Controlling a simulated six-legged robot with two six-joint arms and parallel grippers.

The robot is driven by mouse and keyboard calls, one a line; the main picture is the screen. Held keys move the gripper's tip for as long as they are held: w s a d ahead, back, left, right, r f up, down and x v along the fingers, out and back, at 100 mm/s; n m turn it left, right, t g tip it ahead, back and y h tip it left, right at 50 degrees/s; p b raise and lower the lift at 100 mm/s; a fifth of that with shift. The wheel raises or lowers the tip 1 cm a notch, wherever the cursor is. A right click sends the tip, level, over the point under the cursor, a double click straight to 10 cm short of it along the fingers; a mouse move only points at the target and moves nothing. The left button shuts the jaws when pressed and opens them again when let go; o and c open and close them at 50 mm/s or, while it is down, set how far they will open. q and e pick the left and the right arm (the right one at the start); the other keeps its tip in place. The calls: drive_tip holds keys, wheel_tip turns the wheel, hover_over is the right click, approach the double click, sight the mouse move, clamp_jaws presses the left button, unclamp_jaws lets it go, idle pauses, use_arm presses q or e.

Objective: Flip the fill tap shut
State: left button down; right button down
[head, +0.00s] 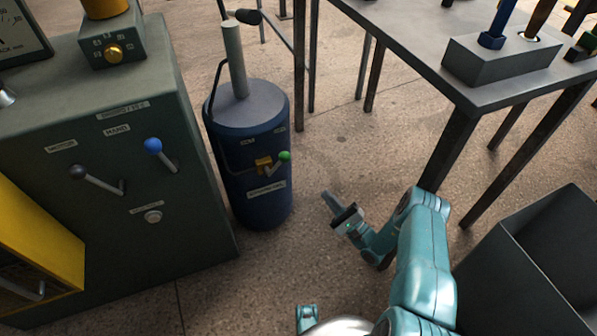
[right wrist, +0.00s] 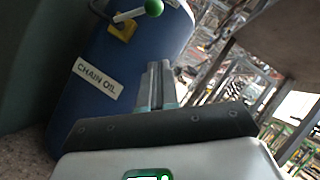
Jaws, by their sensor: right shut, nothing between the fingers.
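The fill tap is a brass body (head: 264,163) with a short lever ending in a green knob (head: 284,155), on the front of a dark blue oil drum (head: 248,207). The lever points right and slightly up. The right wrist view shows the green knob (right wrist: 154,7), the pale lever and the brass body (right wrist: 122,27) at the top, above a "CHAIN OIL" label (right wrist: 95,79). My right gripper (head: 327,195) is shut and empty, right of and below the tap, apart from it. My left gripper is not in view.
A grey cabinet (head: 205,205) with black (head: 78,172) and blue (head: 153,145) knobbed levers stands left of the drum. A pump handle (head: 248,17) tops the drum. A metal table (head: 400,35) and a dark bin (head: 530,270) are at right. Open floor lies between.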

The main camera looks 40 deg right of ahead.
drive_tip(key=s+a+r+b+x, duration=0.1)
drive_tip(key=a+b+x, duration=0.1)
drive_tip(key=x, duration=1.1)
drive_tip(key=shift+s+r, duration=0.15)
drive_tip(key=shift+r, duration=0.25)
drive_tip(key=shift+r+n+y, duration=0.15)
drive_tip(key=shift+n+y, duration=0.25)
